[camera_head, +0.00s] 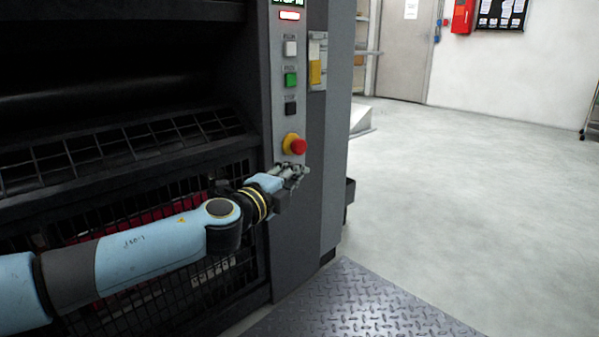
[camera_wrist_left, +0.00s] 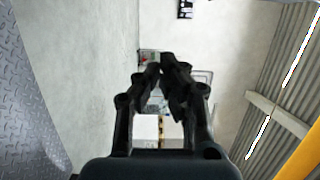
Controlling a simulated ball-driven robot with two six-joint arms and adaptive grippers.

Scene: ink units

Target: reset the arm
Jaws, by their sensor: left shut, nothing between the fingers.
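My left arm (camera_head: 150,250) comes in from the left, light blue with dark joints, and reaches across the front of the dark machine. Its gripper (camera_head: 303,170) is just below the red emergency-stop button (camera_head: 297,145) on the grey control panel (camera_head: 290,215). I cannot tell whether it touches the panel. In the left wrist view the left gripper (camera_wrist_left: 165,68) has its fingertips together with nothing between them, pointing toward the open room. My right gripper is in neither view.
The panel has a white button (camera_head: 290,48), a green button (camera_head: 291,79) and a black button (camera_head: 291,108). A metal tread plate (camera_head: 355,305) lies at the machine's foot. The grey floor (camera_head: 470,180) to the right is clear. A door (camera_head: 405,55) stands at the back.

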